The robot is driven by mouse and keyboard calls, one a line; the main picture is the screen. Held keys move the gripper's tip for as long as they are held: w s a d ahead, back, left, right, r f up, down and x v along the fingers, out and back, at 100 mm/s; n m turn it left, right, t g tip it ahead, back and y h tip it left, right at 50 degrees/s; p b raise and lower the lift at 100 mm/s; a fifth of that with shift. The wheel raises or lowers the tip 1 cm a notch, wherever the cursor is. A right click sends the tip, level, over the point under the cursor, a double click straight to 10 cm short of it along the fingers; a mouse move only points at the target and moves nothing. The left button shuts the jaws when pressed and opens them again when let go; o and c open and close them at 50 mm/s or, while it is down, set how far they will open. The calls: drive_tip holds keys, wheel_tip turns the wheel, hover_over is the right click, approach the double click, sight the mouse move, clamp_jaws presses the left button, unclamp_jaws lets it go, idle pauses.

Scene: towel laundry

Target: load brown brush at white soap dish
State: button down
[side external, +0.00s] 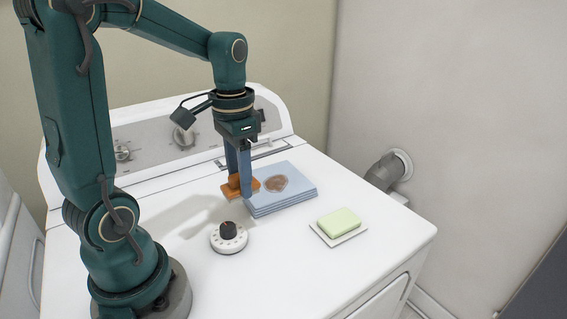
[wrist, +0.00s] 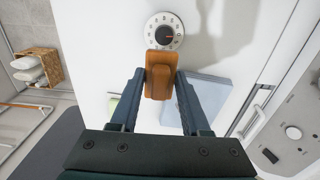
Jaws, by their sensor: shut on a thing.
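The brown brush (side external: 229,190) is held between the two fingers of my gripper (side external: 241,192), just left of the folded blue towels. In the wrist view the brush (wrist: 158,76) sits between the fingertips (wrist: 159,77). I cannot tell how far it is above the washer top. The white soap dish (side external: 351,236) lies flat at the right, apart from the brush, with a pale green soap bar (side external: 339,221) on it. In the wrist view the soap (wrist: 113,102) is mostly hidden behind the left finger.
The blue towel stack (side external: 294,199) with a brown stain (side external: 276,184) on top lies between my gripper and the dish. A white dial timer (side external: 229,239) with a dark knob stands in front. The washer top (side external: 292,260) is clear between timer and dish.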

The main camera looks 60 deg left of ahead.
drive_tip(key=c, duration=1)
unclamp_jaws()
drive_tip(key=shift+c, duration=0.2)
drive_tip(key=c, duration=0.5)
drive_tip(key=shift+s, duration=0.1)
drive_tip(key=w+d+r+n, duration=0.1)
drive_tip(key=w+d, duration=0.1)
drive_tip(key=w, duration=0.6)
drive_tip(key=w+d+r, duration=0.2)
drive_tip(key=w, duration=0.6)
drive_tip(key=shift+m, duration=0.5)
drive_tip(key=shift+w+d+f, duration=0.25)
drive_tip(key=shift+d+f, duration=0.6)
drive_tip(key=shift+f, duration=0.9)
drive_tip(key=shift+w+d+f, duration=0.25)
drive_tip(key=shift+d+f, duration=0.55)
drive_tip(key=shift+f, duration=0.95)
drive_tip(key=shift+w+d+f, duration=0.25)
drive_tip(key=shift+d+f, duration=0.6)
drive_tip(key=shift+f, duration=0.9)
